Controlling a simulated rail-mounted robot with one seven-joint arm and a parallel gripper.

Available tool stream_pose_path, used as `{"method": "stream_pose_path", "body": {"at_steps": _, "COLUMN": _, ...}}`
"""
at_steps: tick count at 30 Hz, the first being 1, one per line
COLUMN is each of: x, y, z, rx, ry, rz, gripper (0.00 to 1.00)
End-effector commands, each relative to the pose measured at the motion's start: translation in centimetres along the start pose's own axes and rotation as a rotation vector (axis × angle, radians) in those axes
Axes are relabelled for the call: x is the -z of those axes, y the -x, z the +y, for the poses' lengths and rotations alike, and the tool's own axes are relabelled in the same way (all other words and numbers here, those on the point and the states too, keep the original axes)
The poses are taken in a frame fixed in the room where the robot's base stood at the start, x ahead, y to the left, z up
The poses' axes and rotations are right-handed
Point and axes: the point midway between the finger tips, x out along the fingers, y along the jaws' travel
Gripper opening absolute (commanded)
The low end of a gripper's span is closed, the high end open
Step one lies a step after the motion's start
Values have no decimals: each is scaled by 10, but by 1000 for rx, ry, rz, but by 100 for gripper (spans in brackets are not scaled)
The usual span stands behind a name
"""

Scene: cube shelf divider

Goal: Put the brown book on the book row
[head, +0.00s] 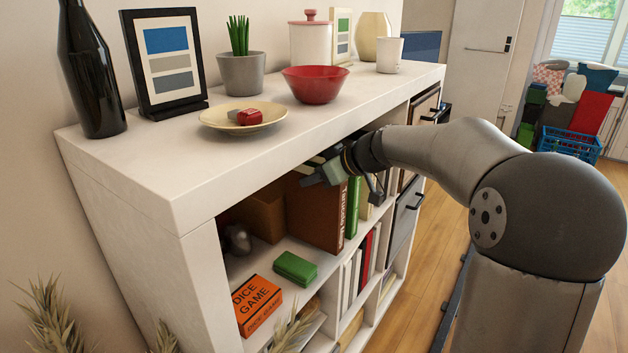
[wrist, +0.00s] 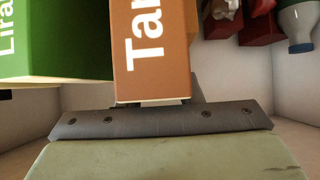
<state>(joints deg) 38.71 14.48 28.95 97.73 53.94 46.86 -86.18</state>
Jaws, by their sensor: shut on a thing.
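The brown book (head: 312,212) stands upright in the upper shelf compartment, its lettered spine facing out. In the wrist view the brown book (wrist: 152,55) fills the top middle. My gripper (head: 324,172) is at the book's upper part, under the shelf top, and is shut on it. In the wrist view my gripper (wrist: 160,103) meets the book's near edge; the fingertips are mostly hidden. The book row begins with a green book (head: 352,207) just right of the brown book; it also shows in the wrist view (wrist: 55,40). I cannot tell whether the two books touch.
A brown box (head: 265,215) stands left of the book. A green box (head: 295,267) and an orange dice game box (head: 256,300) lie nearer the front. The shelf top (head: 180,150) is close above my gripper and carries a plate (head: 244,117) and a red bowl (head: 316,86).

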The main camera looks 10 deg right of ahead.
Motion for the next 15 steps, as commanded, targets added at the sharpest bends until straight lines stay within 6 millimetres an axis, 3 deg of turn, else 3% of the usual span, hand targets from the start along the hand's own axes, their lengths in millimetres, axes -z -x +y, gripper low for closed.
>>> {"method": "stream_pose_path", "body": {"at_steps": 2, "x": 5, "y": -4, "z": 0, "rx": -1, "ry": 2, "rz": 3, "gripper": 0}}
{"method": "stream_pose_path", "body": {"at_steps": 15, "x": -8, "y": -12, "z": 0, "rx": -2, "ry": 1, "rz": 3, "gripper": 0}}
